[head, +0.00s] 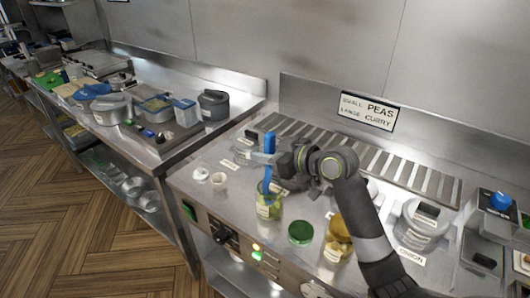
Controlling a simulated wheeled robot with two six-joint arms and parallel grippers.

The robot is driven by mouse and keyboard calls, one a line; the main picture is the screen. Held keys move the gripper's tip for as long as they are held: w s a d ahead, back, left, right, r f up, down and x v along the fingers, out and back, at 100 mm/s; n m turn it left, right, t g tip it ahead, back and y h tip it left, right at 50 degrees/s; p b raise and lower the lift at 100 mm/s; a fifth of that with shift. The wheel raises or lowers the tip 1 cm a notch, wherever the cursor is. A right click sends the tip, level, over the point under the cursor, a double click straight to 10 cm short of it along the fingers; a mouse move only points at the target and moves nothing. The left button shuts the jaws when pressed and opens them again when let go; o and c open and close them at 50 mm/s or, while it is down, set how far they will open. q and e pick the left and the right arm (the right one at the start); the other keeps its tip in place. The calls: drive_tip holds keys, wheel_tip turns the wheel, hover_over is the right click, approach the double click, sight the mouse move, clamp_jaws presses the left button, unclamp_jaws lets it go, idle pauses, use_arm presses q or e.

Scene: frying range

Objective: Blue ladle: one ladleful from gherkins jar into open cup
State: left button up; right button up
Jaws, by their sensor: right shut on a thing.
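My right gripper (266,158) is shut on the blue ladle (269,142), whose handle stands nearly upright in it. The ladle's lower part runs down into the mouth of a glass jar (268,207) with green contents and a pale label, apparently the gherkins jar. The ladle's bowl cannot be made out. A small open cup (219,182) stands left of the jar. A green lid (300,233) lies on the counter right of the jar. My left gripper is out of view.
A white-topped cup (201,175) stands beside the open cup. A jar with yellow contents (338,238) is right of the green lid. A clear container (244,148) sits behind the cups. A lidded "onion" pot (420,225) is at right. A slatted grate (380,160) runs along the back.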

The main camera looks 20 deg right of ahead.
drive_tip(key=shift+r, duration=0.1)
idle(0.5)
wheel_tip(320, 180, up, 12)
drive_tip(key=p, duration=1)
drive_tip(key=shift+p, duration=0.4)
